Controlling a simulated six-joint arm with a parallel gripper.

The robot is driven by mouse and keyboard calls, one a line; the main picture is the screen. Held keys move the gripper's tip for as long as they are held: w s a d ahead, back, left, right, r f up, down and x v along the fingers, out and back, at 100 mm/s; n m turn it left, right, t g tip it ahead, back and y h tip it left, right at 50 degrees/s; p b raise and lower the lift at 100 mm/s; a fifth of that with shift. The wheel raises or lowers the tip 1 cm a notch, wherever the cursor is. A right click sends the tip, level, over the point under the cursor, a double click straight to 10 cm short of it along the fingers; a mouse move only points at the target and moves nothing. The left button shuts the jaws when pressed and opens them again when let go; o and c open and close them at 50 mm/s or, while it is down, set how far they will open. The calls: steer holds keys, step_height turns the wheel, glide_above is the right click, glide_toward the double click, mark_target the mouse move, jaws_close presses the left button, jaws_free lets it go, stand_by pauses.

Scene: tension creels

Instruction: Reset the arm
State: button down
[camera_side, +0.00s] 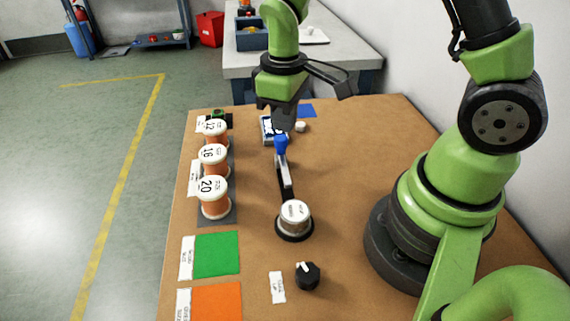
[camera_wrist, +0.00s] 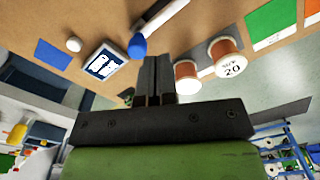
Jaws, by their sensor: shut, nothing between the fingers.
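My arm is green with dark joints. My gripper (camera_side: 280,120) hangs above the far part of the brown table, just over a blue knob on a lever (camera_side: 281,143). In the wrist view my gripper (camera_wrist: 155,62) shows its fingers together with nothing held. The blue knob (camera_wrist: 137,46) lies just left of the fingertips in that view. Whether the fingers touch the knob cannot be told. The lever runs toward a round silver-topped spool (camera_side: 295,214) on a black base.
Copper spools (camera_side: 213,198) marked 20, 16 and 12 stand in a row at the left. A green pad (camera_side: 217,254), an orange pad (camera_side: 217,302) and a black dial (camera_side: 307,276) lie nearer. A white button (camera_side: 300,127) sits by a blue pad (camera_side: 307,111). The right middle table is clear.

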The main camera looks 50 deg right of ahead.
steer(key=s+a+r+m+t+y, duration=0.1)
steer(key=s+r+m+t, duration=0.2)
steer(key=s+r, duration=0.3)
steer(key=s+a+r+m+t+y, duration=0.1)
steer(key=s+r+m+t, duration=0.3)
steer(key=s+r, duration=0.3)
step_height(320, 180, up, 5)
steer(key=shift+a+r, duration=0.2)
